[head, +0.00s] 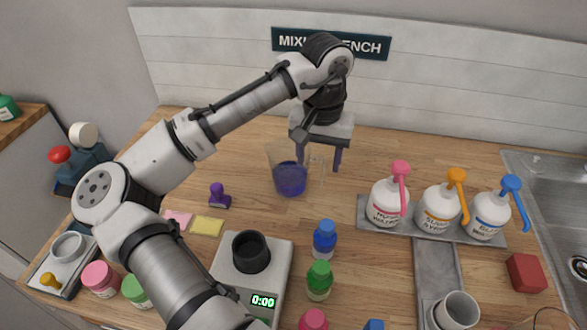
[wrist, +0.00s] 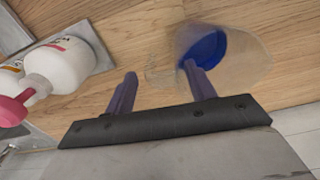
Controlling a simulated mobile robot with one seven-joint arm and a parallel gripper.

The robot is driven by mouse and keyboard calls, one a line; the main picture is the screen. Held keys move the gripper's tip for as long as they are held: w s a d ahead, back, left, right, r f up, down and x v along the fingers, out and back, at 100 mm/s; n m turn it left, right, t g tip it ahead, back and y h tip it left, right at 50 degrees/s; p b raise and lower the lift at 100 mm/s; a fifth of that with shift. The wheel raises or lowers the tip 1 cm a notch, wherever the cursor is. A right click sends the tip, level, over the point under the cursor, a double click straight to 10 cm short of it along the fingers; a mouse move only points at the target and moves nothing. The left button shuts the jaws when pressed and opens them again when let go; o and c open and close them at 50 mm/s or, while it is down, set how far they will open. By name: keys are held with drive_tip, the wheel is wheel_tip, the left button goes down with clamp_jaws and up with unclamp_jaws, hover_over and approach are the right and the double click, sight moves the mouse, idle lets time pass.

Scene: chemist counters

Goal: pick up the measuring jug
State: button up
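The measuring jug (head: 289,180) is a clear vessel with blue liquid in its lower part, standing upright on the wooden bench. Its clear handle points right in the head view. My gripper (head: 320,162) is open just above and to the right of the jug, with its purple fingers pointing down. In the wrist view the jug (wrist: 240,62) is at upper right, and the gripper (wrist: 160,70) has its fingers spread apart. One finger overlaps the blue liquid there; the faint handle shows between the fingers. I cannot tell whether either finger touches the jug.
Pump bottles with pink (head: 389,203), orange (head: 438,208) and blue (head: 491,214) tops stand on a grey tray to the right. A scale (head: 225,262) bears a black cup (head: 251,252). Blue (head: 325,240) and green (head: 319,281) bottles stand in front. A purple stamp (head: 219,197) is left.

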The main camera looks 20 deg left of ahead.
clamp_jaws()
drive_tip(key=shift+r, duration=0.15)
